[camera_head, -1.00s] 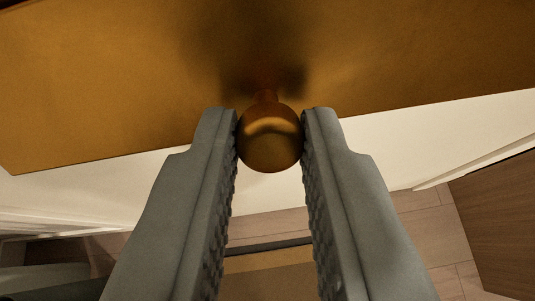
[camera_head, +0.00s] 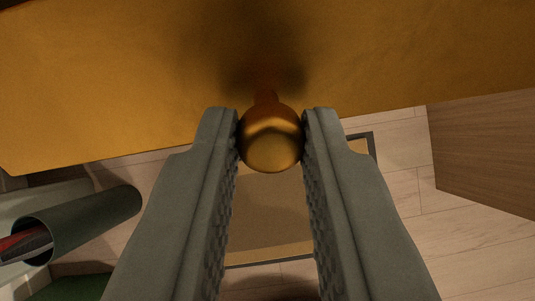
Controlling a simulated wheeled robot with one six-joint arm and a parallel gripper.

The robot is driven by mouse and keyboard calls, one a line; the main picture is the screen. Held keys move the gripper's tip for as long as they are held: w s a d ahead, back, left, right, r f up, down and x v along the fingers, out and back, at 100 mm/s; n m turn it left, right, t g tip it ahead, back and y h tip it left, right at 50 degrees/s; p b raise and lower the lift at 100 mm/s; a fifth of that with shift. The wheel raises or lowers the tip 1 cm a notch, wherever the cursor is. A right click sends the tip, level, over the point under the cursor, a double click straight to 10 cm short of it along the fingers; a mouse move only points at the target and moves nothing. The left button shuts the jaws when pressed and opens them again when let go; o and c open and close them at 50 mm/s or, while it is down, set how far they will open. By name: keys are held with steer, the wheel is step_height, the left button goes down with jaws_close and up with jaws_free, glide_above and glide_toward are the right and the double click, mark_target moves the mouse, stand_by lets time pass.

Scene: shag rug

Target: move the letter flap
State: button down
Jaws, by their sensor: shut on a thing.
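The letter flap (camera_head: 120,75) is a wide brass-coloured plate across the top of the view, with its lower edge slanting up to the right. A round brass knob (camera_head: 271,145) on a short stem sticks out from it towards me. My gripper (camera_head: 271,135) has its two grey ridged fingers on either side of the knob, shut on it. The fingers hide part of the floor behind.
Below the flap is a pale plank floor (camera_head: 400,205) with a dark-edged tan mat (camera_head: 270,205). A dark green tube-shaped container (camera_head: 95,220) with something red and grey inside lies at lower left. A brown wooden panel (camera_head: 490,155) stands at the right.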

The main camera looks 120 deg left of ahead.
steer(key=shift+w+r+g, duration=0.15)
steer(key=shift+r+g, duration=0.45)
steer(key=shift+g, duration=0.1)
steer(key=shift+r, duration=0.1)
steer(key=c, duration=1.3)
jaws_free()
steer(key=shift+d, duration=0.1)
steer(key=v, duration=1.7)
steer(key=shift+d, duration=0.25)
steer(key=shift+r, duration=0.1)
